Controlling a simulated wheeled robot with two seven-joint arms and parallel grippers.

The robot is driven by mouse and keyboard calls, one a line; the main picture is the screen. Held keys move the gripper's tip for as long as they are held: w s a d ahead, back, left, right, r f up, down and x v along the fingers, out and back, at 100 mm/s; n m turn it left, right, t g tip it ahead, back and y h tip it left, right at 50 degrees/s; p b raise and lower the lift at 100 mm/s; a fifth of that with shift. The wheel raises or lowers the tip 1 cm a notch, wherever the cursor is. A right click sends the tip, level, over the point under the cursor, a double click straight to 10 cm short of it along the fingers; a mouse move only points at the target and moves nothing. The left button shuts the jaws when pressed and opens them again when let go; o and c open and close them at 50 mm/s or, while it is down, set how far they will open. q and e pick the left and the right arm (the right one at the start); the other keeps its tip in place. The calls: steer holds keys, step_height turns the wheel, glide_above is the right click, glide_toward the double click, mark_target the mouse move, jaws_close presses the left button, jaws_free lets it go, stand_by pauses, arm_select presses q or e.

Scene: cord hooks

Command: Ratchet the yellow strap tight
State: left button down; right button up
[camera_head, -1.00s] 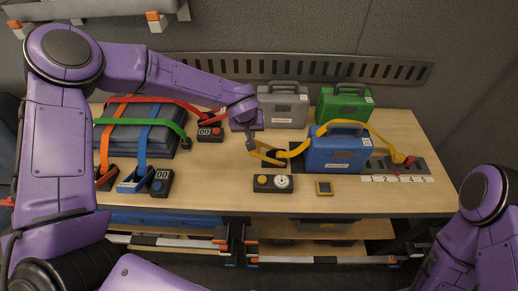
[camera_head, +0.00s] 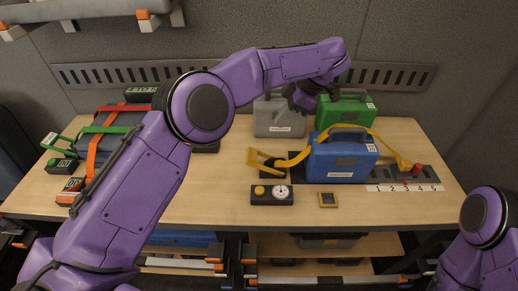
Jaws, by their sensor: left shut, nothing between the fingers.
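The yellow strap (camera_head: 300,158) runs from a yellow ratchet handle (camera_head: 262,159) on the left, over the blue case (camera_head: 342,160), to an anchor beside a red knob (camera_head: 417,170) on the right. The ratchet handle is tilted up. My left gripper (camera_head: 301,100) is shut and empty. It hangs in front of the grey and green cases, above and to the right of the ratchet, apart from the strap. My right gripper is out of view; only part of my right arm shows at the lower right.
A grey case (camera_head: 279,118) and a green case (camera_head: 350,112) stand behind the blue one. A gauge box (camera_head: 271,195) and a small yellow-framed block (camera_head: 328,200) lie in front. A strapped dark case (camera_head: 118,122) is at left, partly hidden by my left arm.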

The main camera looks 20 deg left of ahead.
mark_target(250, 154)
arm_select(q)
steer(key=p+x, duration=0.1)
steer(key=x, duration=1.3)
steer(key=shift+a+p, duration=0.2)
steer(key=shift+p, duration=0.2)
steer(key=a+f+h, duration=0.1)
steer(key=s+a+f+t+h+b, duration=0.1)
steer(key=f+h, duration=0.1)
steer(key=shift+a, duration=0.15)
steer(key=shift+a+f+h+b, duration=0.25)
steer(key=shift+f+h+b, duration=0.05)
steer(key=shift+h+b, duration=0.1)
steer(key=shift+s+f, duration=0.15)
steer(key=shift+f, duration=0.2)
